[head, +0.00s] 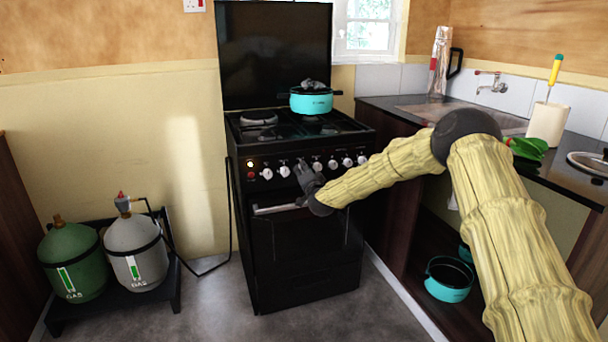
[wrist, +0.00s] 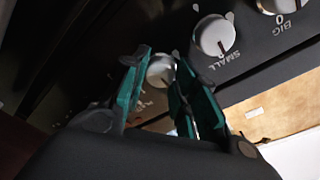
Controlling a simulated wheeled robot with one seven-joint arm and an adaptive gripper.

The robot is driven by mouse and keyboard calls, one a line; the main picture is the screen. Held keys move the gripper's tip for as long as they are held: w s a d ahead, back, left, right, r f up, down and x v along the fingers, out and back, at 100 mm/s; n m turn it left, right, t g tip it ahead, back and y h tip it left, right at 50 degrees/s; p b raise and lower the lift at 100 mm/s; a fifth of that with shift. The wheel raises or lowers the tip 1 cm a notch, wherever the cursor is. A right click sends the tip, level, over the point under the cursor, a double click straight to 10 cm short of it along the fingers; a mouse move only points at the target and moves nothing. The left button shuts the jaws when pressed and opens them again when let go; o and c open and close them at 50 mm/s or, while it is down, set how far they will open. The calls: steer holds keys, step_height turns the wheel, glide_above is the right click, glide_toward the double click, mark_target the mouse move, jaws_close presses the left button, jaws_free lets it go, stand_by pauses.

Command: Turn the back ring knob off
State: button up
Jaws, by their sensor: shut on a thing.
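A row of white knobs runs along the front panel of the black stove (head: 300,235). My gripper (head: 304,168) is at this panel, left of its middle, and covers part of the row. In the wrist view, the teal fingers of my gripper (wrist: 163,66) are closed around a white knob (wrist: 159,72), one finger on each side. The knob's label is mostly hidden by the fingers. Beside it is a knob (wrist: 214,35) marked SMALL, then one (wrist: 281,5) marked BIG. I cannot read which knob is marked for the back ring.
A turquoise pot (head: 311,101) stands on the stove's right back area. The oven handle (head: 275,208) is just below my gripper. Green (head: 72,262) and grey (head: 136,253) gas bottles stand at left. A counter (head: 395,108) is at right. The floor before the stove is clear.

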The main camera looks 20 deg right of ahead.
steer(key=shift+m, duration=0.3)
steer(key=o, duration=1)
steer(key=s, duration=1.2)
steer(key=shift+a, duration=0.15)
steer(key=shift+a+f, duration=0.1)
steer(key=shift+f, duration=0.05)
